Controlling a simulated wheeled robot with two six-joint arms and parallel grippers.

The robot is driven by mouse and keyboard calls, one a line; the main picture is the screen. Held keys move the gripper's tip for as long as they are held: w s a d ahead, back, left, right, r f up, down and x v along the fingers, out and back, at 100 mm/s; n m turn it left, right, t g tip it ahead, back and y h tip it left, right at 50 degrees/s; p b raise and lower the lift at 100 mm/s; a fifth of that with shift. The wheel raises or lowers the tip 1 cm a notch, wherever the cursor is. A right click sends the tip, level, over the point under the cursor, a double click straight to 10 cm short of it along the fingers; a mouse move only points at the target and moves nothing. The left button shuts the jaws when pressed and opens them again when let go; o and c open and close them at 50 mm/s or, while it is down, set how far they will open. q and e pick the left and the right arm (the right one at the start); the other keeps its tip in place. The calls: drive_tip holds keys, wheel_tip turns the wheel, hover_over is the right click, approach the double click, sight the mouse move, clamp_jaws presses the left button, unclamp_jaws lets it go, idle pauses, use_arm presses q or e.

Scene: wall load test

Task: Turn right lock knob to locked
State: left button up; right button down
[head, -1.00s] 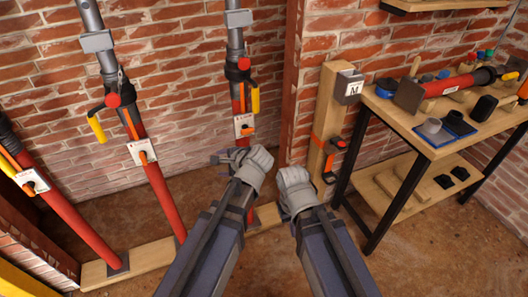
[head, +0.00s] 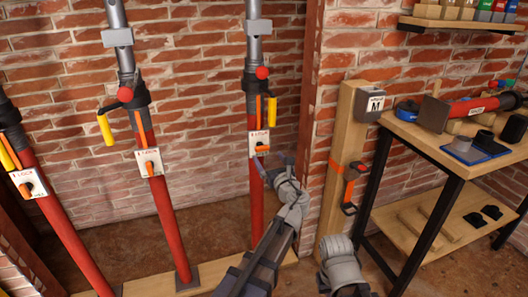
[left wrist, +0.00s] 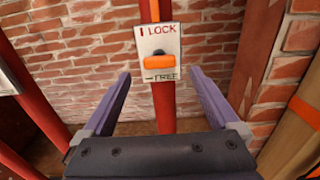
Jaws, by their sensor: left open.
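The right lock knob (head: 260,148) is an orange bar on a white plate on the rightmost red prop. In the left wrist view the knob (left wrist: 160,62) lies horizontal, with "I LOCK" printed above it and "— FREE" below. My left gripper (head: 274,162) is just below and right of the plate in the head view. In the left wrist view its two purple fingers (left wrist: 158,76) are spread wide, on either side of the prop and short of the knob, with nothing between them. My right arm's grey wrist shows at the bottom of the head view; its fingers are hidden.
Two more red props with plates (head: 149,162) (head: 27,183) stand to the left. A yellow-handled lever (head: 272,110) hangs above the right plate. A wooden post (head: 345,150) and a workbench (head: 440,140) with tools stand to the right. The brick wall is behind.

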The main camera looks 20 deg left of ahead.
sight(263, 150)
use_arm(q)
drive_tip(key=x, duration=0.7)
drive_tip(key=shift+w+a, duration=0.15)
drive_tip(key=c, duration=1.4)
